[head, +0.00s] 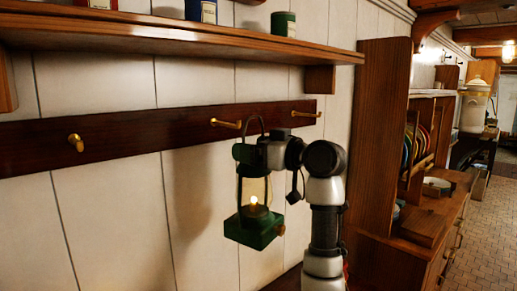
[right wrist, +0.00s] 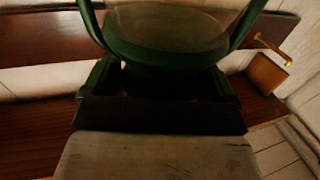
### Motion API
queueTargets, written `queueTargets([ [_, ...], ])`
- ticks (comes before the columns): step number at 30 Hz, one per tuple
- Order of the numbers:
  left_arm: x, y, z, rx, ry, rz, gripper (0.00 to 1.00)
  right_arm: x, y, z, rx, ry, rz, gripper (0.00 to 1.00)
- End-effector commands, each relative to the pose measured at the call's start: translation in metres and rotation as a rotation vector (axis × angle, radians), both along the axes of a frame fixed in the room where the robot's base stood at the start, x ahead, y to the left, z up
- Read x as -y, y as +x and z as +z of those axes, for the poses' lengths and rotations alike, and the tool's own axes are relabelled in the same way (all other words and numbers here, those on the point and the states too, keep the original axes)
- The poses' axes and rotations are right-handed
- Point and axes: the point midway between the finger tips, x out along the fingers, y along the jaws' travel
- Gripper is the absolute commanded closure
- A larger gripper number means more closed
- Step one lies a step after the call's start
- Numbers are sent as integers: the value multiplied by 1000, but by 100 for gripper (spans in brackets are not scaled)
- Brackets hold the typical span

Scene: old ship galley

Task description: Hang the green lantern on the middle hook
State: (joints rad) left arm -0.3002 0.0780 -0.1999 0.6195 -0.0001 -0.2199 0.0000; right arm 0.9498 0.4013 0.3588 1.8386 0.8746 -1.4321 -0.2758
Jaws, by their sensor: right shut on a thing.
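The green lantern (head: 256,228) hangs upright and lit in front of the wall in the head view, its wire handle (head: 253,119) standing up. My right gripper (head: 258,152) is shut on the lantern's top, below the handle. The right wrist view shows the lantern's green upper part (right wrist: 165,58) close up between the jaws (right wrist: 160,108). The middle hook (head: 226,123) is brass, and its tip is beside the handle's left side in the picture. I cannot tell whether they touch. The hook is bare. My left gripper is not in view.
The dark rail (head: 130,134) also bears a left hook (head: 75,143) and a right hook (head: 306,114), both empty. A shelf (head: 180,32) with tins (head: 283,24) juts out above. A wooden dresser (head: 378,140) with plates stands to the right.

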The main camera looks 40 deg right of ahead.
Motion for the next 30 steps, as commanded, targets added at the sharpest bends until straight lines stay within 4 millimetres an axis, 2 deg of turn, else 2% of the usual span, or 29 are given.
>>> queueTargets([
  [30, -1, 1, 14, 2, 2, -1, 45, -4, 53, -2, 6, 2, 1, 96],
])
